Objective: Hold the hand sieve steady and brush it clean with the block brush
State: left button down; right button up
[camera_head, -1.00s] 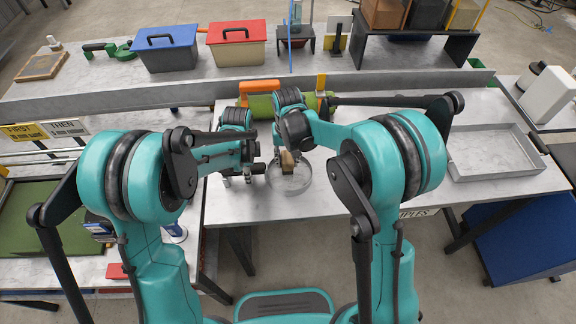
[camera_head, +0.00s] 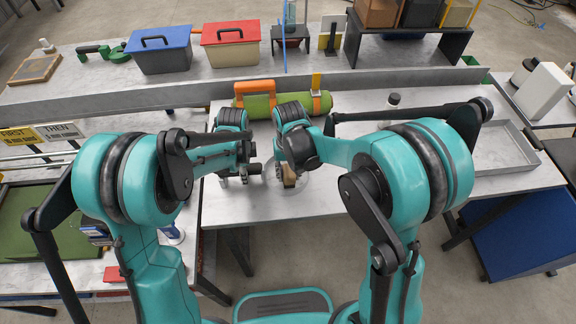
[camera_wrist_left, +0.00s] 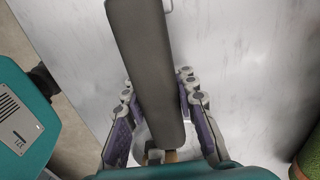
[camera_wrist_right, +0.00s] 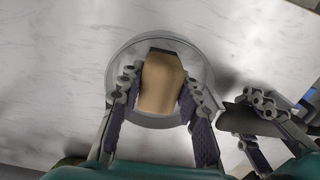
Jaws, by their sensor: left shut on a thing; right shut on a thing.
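My left gripper (camera_head: 238,172) is shut on the dark grey handle of the hand sieve, whose handle (camera_wrist_left: 150,65) runs between its fingers in the left wrist view. The round sieve (camera_wrist_right: 122,58) shows as a pale ring in the right wrist view and faintly in the head view (camera_head: 302,184). My right gripper (camera_wrist_right: 158,100) is shut on the tan block brush (camera_wrist_right: 160,84), also seen in the head view (camera_head: 289,177). The brush is over the inside of the ring; whether its underside touches the mesh is hidden.
Behind the grippers lies a green turf roll (camera_head: 262,104) with orange bands. A metal ledge (camera_head: 180,95) crosses behind it. A small dark-capped bottle (camera_head: 393,101) stands to the right, and a grey tray (camera_head: 500,160) further right. The table front is bare.

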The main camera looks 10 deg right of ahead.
jog(key=shift+s, duration=0.5)
jog(key=shift+w, duration=3.8)
notch_tip(320, 180, up, 8)
jog(key=shift+r, duration=0.15)
jog(key=w+d, duration=0.1)
jog(key=d, duration=2.2)
jog(key=f, duration=0.2)
jog(key=d+f, duration=0.1)
jog(key=f, duration=0.2)
jog(key=shift+w, duration=0.1)
jog(key=shift+f, duration=2.1)
